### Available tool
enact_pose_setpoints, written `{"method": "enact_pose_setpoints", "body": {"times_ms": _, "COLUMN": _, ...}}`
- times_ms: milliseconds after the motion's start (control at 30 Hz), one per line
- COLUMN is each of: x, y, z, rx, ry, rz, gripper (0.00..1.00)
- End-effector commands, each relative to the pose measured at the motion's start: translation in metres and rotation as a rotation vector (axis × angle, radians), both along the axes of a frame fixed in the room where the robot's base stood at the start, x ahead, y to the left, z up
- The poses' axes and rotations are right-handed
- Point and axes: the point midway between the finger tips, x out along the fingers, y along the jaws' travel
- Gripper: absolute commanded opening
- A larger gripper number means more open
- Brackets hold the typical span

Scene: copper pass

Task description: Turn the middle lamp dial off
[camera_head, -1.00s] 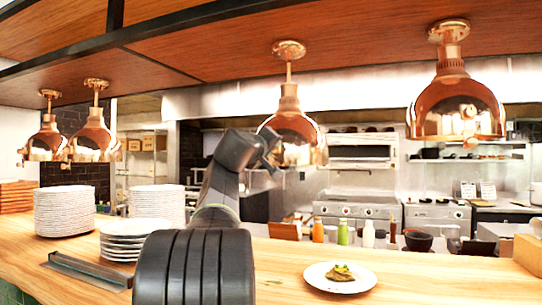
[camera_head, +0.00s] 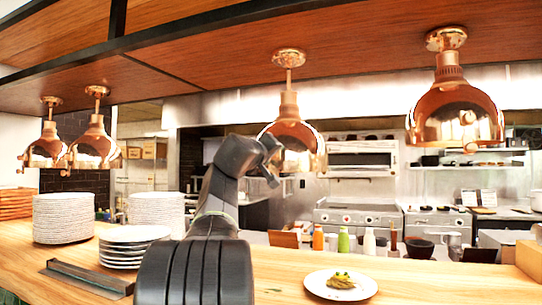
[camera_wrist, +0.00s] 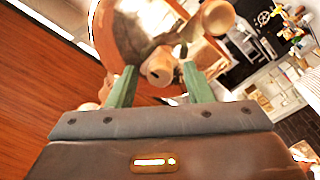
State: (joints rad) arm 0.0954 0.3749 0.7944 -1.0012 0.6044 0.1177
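A copper heat lamp (camera_head: 290,128) hangs in the middle of the head view, and my gripper (camera_head: 274,168) is up against its left side in that picture. In the wrist view, the lamp's copper shade (camera_wrist: 128,38) fills the top. A round copper dial (camera_wrist: 160,68) with a dark slot shows between the two green fingers of my gripper (camera_wrist: 158,78). The fingers stand apart, with gaps on both sides of the dial. A second round copper knob (camera_wrist: 217,17) is above right. The dial is hidden in the head view. I cannot tell its setting.
Other copper lamps hang at right (camera_head: 455,112) and far left (camera_head: 95,146). The wooden counter (camera_head: 275,292) below carries plate stacks (camera_head: 64,218), a metal rail (camera_head: 88,278) and a plate of food (camera_head: 318,285). Bottles (camera_head: 343,240) stand behind it.

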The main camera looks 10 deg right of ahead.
Motion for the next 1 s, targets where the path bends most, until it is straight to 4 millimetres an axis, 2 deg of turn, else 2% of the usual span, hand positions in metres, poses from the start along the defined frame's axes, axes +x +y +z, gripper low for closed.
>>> {"method": "enact_pose_setpoints", "body": {"times_ms": 233, "x": -0.004, "y": 0.003, "z": 0.0, "rx": 0.0, "ry": -0.001, "rz": 0.001, "gripper": 0.46}}
{"method": "enact_pose_setpoints", "body": {"times_ms": 367, "x": -0.016, "y": 0.012, "z": -0.002, "rx": 0.0, "ry": -0.002, "rz": 0.003, "gripper": 0.46}}
{"method": "enact_pose_setpoints", "body": {"times_ms": 800, "x": -0.091, "y": 0.062, "z": -0.006, "rx": 0.0, "ry": -0.001, "rz": 0.004, "gripper": 0.46}}
{"method": "enact_pose_setpoints", "body": {"times_ms": 1000, "x": -0.11, "y": 0.075, "z": -0.006, "rx": 0.0, "ry": -0.001, "rz": 0.002, "gripper": 0.46}}
